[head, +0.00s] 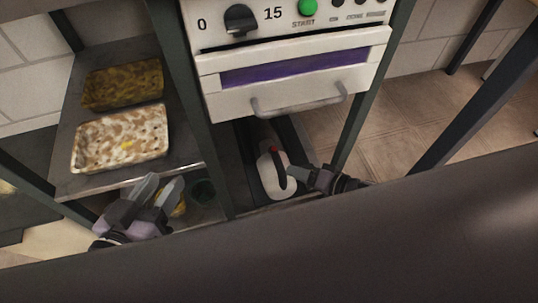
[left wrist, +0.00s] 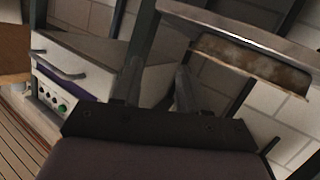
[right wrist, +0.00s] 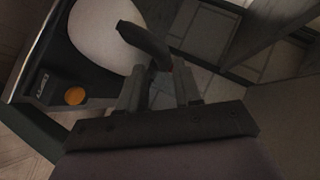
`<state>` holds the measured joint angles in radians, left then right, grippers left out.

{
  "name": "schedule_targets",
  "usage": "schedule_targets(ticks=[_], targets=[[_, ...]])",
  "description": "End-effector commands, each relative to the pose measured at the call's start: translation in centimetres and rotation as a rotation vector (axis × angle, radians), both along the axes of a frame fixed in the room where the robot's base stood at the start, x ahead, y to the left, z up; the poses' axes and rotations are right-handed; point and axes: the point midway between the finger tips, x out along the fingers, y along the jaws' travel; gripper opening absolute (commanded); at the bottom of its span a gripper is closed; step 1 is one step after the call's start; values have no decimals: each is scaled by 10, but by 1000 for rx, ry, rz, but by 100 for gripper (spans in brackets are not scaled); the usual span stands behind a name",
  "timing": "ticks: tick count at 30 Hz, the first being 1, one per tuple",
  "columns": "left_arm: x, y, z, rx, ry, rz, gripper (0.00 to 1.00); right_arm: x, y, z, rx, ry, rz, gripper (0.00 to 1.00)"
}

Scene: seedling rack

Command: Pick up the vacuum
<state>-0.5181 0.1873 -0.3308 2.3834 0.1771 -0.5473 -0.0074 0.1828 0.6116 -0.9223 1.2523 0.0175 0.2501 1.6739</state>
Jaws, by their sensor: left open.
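The vacuum (head: 269,181) has a white body, a dark curved handle and a red button. It stands low on a dark base under the white appliance in the head view. Its white body (right wrist: 103,32) and dark handle fill the upper left of the right wrist view. My right gripper (head: 300,173) is at the vacuum's handle. In the right wrist view its fingers are apart, with the handle's end at the fingertips; whether they grip it is unclear. My left gripper (head: 160,187) is open and empty by the front edge of the metal shelf.
A white appliance (head: 290,99) with a handle, knob and green button hangs above the vacuum. Dark posts flank it. The shelf (head: 65,187) at left holds a brown tray (head: 122,84) and a pale speckled tray (head: 121,138). Tiled floor (head: 405,110) is open at right.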

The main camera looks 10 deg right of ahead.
Motion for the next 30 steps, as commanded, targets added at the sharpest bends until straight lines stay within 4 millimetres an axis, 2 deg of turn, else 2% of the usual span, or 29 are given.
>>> schedule_targets(ticks=[3, 10, 20, 21, 23, 30], targets=[[-2, 5, -5, 31, -39, 9, 43, 13, 8, -7, -1, -5, 2, 34], [-6, 15, -2, 92, -123, 26, 43, 35, 24, -16, -1, -4, 0, 34], [-6, 17, 3, 105, -142, 30, 43, 39, 27, -15, -3, -2, -1, 34], [-6, 17, 3, 105, -142, 30, 43, 39, 27, -15, -3, -2, -1, 21], [-6, 16, 3, 105, -142, 30, 43, 39, 27, -15, -3, -2, -1, 1], [-6, 16, 3, 104, -142, 30, 43, 38, 27, -15, -1, -1, 0, 0]])
